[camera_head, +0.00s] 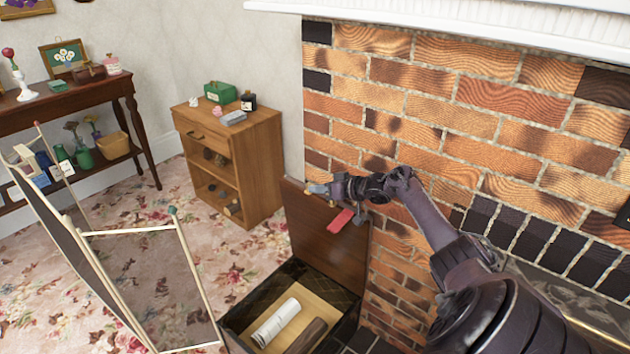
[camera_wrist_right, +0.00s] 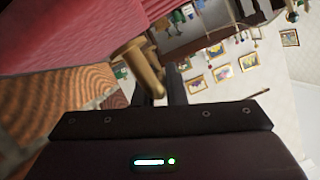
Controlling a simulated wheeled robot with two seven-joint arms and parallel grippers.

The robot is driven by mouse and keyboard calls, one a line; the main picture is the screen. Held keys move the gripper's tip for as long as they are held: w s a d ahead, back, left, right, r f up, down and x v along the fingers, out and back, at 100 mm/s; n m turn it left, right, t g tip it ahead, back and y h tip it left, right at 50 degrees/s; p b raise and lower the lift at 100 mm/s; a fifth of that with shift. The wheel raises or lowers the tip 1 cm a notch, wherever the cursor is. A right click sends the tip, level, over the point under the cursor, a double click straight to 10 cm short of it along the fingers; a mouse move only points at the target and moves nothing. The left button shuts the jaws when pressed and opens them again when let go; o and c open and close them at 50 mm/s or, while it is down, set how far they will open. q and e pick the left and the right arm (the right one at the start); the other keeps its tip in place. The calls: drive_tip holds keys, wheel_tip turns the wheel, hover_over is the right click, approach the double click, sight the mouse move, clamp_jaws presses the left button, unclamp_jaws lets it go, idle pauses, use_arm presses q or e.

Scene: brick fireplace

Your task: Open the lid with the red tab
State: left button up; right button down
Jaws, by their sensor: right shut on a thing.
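An open dark wooden box (camera_head: 232,327) stands on the floor by the brick fireplace. Its brown lid (camera_head: 322,246) is raised and stands nearly upright at the back, close to the bricks. The red tab (camera_head: 341,219) shows near the lid's upper edge. My right gripper (camera_head: 322,194) is at that upper edge, right beside the tab, and is shut on the lid; the exact contact is hard to see. My left gripper is out of view.
A white roll (camera_head: 275,322) and a brown roll (camera_head: 306,337) lie in the box. A folding screen (camera_head: 150,275) stands to its left. A small wooden cabinet (camera_head: 262,150) is behind. The brick wall (camera_head: 420,150) is close to my right arm.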

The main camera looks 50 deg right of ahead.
sight(342, 207)
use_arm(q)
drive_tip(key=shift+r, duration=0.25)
use_arm(e)
drive_tip(key=shift+d+r, duration=0.1)
drive_tip(key=shift+d, duration=0.1)
drive_tip(key=c, duration=1.5)
unclamp_jaws()
drive_tip(key=shift+w, duration=0.1)
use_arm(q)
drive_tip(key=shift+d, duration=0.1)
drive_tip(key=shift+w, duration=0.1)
